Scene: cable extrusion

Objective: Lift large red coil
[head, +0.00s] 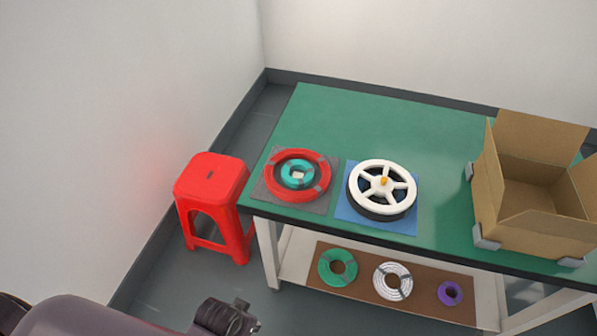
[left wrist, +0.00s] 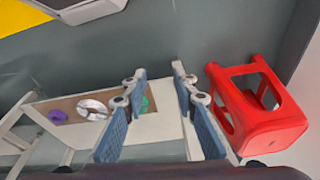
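The large red coil (head: 271,181) lies flat on a grey mat (head: 319,208) at the left end of the green table (head: 330,110). A smaller teal coil (head: 287,174) sits inside its ring. My left gripper shows in the left wrist view (left wrist: 160,125), open with its two blue-padded fingers apart and nothing between them. It points down toward the floor area by the table's lower shelf and the stool, away from the red coil. In the head view only part of my left arm shows at the bottom left. My right gripper is in neither view.
A red stool (head: 212,185) stands left of the table, and also at right in the left wrist view (left wrist: 265,130). A white spoked wheel (head: 383,188) lies on a blue mat. An open cardboard box (head: 535,225) is at right. Green, white and purple coils lie on the lower shelf (head: 295,265).

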